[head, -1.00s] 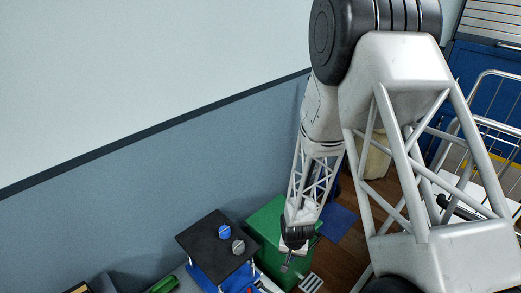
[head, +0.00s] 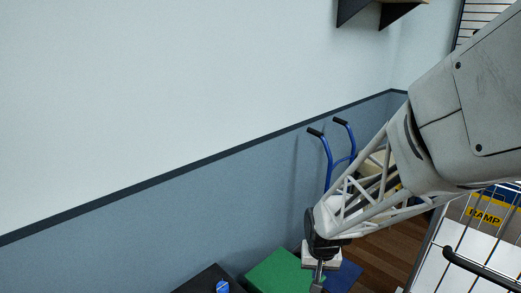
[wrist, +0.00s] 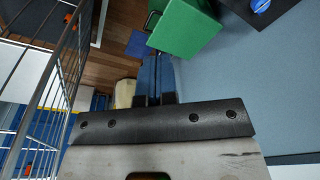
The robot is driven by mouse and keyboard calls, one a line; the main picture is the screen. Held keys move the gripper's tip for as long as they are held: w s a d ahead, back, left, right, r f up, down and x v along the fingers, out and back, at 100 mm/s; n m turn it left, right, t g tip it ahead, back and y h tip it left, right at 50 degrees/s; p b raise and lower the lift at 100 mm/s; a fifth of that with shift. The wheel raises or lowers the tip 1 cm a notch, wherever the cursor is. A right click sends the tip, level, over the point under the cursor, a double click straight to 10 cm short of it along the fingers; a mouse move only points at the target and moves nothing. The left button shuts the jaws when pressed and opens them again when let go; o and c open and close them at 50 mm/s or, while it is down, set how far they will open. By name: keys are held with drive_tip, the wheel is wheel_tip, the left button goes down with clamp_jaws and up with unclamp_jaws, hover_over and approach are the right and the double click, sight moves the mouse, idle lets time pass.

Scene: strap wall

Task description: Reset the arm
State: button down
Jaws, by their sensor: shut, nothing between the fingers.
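My gripper (head: 318,277) hangs from my arm near the bottom of the head view, in front of the blue-grey lower wall. Its fingers point down and are close together with nothing visible between them. A green box (head: 275,272) is just left of the gripper in the head view and shows at the top of the wrist view (wrist: 185,28).
A blue hand truck (head: 328,158) leans by the wall behind my arm. A wire cage cart (head: 478,225) with a yellow "RAMP" label stands right. A dark-topped stand (head: 205,279) with a blue knob (head: 222,286) is at the bottom. A shelf (head: 375,12) hangs high on the wall.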

drive_tip(key=s+d+r+n+t, duration=0.1)
drive_tip(key=s+d+r, duration=0.2)
drive_tip(key=s+r, duration=1.6)
drive_tip(key=shift+d, duration=0.2)
drive_tip(key=c, duration=1.8)
unclamp_jaws()
drive_tip(key=shift+r, duration=0.1)
drive_tip(key=shift+c, duration=0.2)
